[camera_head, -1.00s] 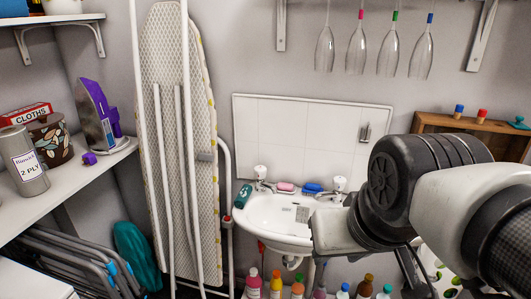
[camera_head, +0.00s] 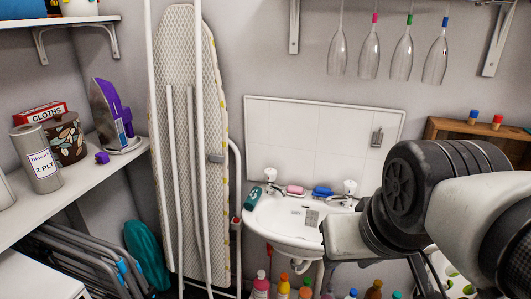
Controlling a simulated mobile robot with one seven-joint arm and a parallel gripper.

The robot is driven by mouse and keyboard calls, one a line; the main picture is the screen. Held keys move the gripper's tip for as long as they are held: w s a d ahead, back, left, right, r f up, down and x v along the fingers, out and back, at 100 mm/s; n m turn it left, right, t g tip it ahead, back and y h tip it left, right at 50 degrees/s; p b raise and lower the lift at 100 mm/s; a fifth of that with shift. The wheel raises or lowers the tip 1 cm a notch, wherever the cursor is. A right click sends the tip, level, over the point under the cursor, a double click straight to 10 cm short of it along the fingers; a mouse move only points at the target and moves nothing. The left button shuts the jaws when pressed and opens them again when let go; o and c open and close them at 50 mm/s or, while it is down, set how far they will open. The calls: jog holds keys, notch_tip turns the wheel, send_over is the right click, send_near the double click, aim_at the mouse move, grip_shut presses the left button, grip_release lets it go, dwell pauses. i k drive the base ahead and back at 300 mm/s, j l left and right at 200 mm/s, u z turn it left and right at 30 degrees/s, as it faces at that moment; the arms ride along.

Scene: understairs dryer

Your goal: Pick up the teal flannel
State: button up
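A small teal item (camera_head: 252,198), which looks like a folded or rolled cloth, lies on the left rim of the white sink (camera_head: 275,221). A larger teal thing (camera_head: 147,255) stands low at the left beside the folded chairs; I cannot tell what it is. My arm reaches in from the right, and its pale end section overlaps the right side of the sink. The fingers of my gripper do not show, and nothing is seen held. My arm is to the right of the small teal item and apart from it in the picture.
Pink soap (camera_head: 295,190) and a blue item (camera_head: 322,191) lie on the sink's back edge between the taps. An ironing board (camera_head: 190,120) stands left of the sink. Several bottles (camera_head: 283,287) stand below it. Glasses (camera_head: 338,52) hang above. A loaded shelf (camera_head: 85,185) runs along the left.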

aim_at(253, 198)
jog(key=i+j+z, duration=0.35)
jog(key=i+j, duration=0.2)
jog(key=j, duration=0.15)
jog(key=i+j+z, duration=0.2)
jog(key=j, duration=0.15)
